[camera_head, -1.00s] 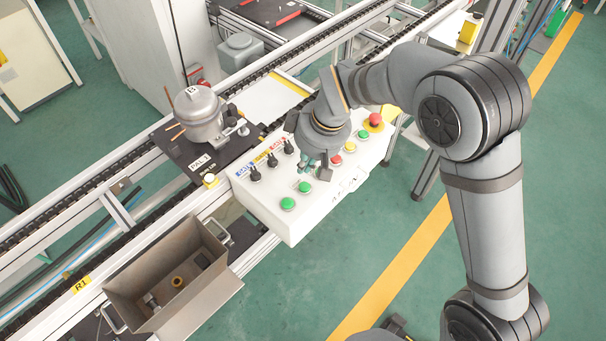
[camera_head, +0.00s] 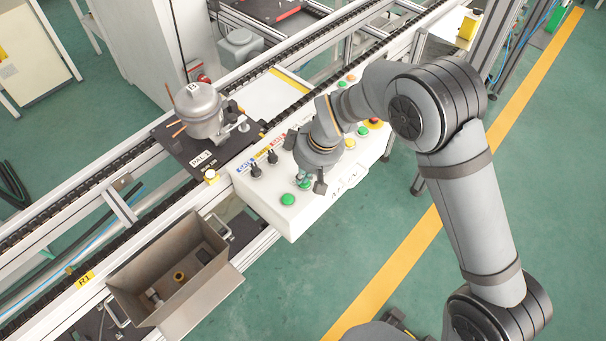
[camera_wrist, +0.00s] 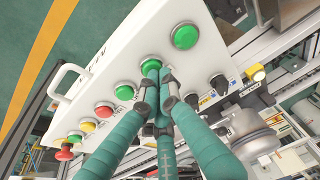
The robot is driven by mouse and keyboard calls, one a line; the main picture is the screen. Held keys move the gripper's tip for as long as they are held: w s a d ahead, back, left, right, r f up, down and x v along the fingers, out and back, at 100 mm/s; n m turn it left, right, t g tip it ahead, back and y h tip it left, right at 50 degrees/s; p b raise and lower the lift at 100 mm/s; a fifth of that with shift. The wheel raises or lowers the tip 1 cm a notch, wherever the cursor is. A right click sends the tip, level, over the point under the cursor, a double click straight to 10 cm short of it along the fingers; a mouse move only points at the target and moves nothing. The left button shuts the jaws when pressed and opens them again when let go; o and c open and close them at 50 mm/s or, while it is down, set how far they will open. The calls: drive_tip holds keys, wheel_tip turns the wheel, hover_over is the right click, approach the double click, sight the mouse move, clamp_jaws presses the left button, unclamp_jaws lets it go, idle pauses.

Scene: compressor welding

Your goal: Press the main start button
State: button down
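A white control panel (camera_head: 265,213) carries a row of push buttons. The nearest end has a green button (camera_head: 288,199), which also shows in the wrist view (camera_wrist: 185,36). A second green button (camera_head: 305,185) lies right at my gripper (camera_head: 308,183). In the wrist view my fingertips (camera_wrist: 158,84) are together, just at the edge of this second green button (camera_wrist: 150,64); whether they touch it I cannot tell. My gripper looks shut and empty. A third green button (camera_wrist: 124,91) is beside it. I cannot read which button is the main start.
Black rotary switches (camera_head: 255,171) stand along the panel's back edge. A red emergency button (camera_wrist: 63,151) is at the far end. A compressor (camera_head: 199,112) sits on a pallet on the conveyor. A metal bin (camera_head: 210,285) stands at the left.

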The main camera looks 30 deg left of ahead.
drive_tip(key=shift+f+b, duration=0.85)
drive_tip(key=shift+b, duration=0.05)
drive_tip(key=shift+s+d+r, duration=0.15)
drive_tip(key=shift+d, duration=0.05)
drive_tip(key=shift+r+p, duration=0.3)
drive_tip(key=shift+p, duration=0.15)
drive_tip(key=r, duration=0.1)
drive_tip(key=r+p, duration=0.1)
drive_tip(key=r, duration=0.1)
drive_tip(key=shift+a+r+p, duration=0.1)
drive_tip(key=shift+a+p, duration=0.15)
drive_tip(key=shift+p, duration=0.15)
drive_tip(key=b+v, duration=0.2)
drive_tip(key=v, duration=0.8)
drive_tip(key=shift+r, duration=0.45)
